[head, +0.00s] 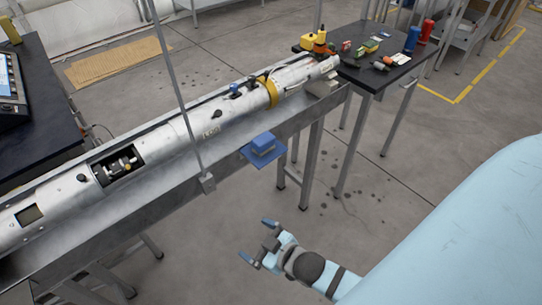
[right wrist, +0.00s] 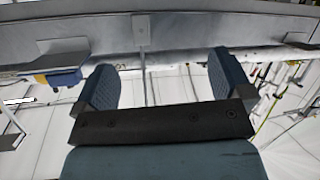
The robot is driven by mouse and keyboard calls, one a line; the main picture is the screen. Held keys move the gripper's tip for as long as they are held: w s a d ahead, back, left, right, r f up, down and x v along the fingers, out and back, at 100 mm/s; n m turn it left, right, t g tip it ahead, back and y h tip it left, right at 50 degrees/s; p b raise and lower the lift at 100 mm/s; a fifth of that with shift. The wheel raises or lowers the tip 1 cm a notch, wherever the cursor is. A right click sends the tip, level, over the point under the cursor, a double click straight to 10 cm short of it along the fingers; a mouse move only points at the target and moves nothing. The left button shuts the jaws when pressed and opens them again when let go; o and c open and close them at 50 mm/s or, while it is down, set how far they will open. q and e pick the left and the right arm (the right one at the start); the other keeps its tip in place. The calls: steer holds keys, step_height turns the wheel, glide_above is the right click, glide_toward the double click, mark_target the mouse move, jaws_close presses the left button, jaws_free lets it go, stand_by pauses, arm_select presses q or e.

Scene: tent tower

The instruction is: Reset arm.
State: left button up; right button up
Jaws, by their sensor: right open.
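My right gripper (head: 258,242) is open in the head view, low and right of the metal bench, with nothing between its fingers. The right wrist view also shows its two blue-padded fingers (right wrist: 153,88) spread apart and empty, with the bench's grey side beyond them. My left gripper is in neither view.
A long silver cylinder (head: 200,122) lies along the metal bench (head: 160,190). A blue block on a small blue shelf (head: 263,150) juts from the bench side. A black table (head: 380,65) with tools stands at the back right. A dark table (head: 45,120) with a screen is at left. Floor around my right gripper is open.

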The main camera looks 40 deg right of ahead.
steer(key=s+f+m+g, duration=0.2)
steer(key=s+f, duration=0.2)
steer(key=s, duration=0.1)
steer(key=shift+s+g+h, duration=0.25)
steer(key=shift+g+h, duration=0.15)
step_height(320, 180, up, 8)
steer(key=p, duration=0.8)
steer(key=shift+d+p, duration=0.25)
steer(key=shift+p, duration=0.1)
steer(key=shift+a+r, duration=0.1)
steer(key=shift+r, duration=0.15)
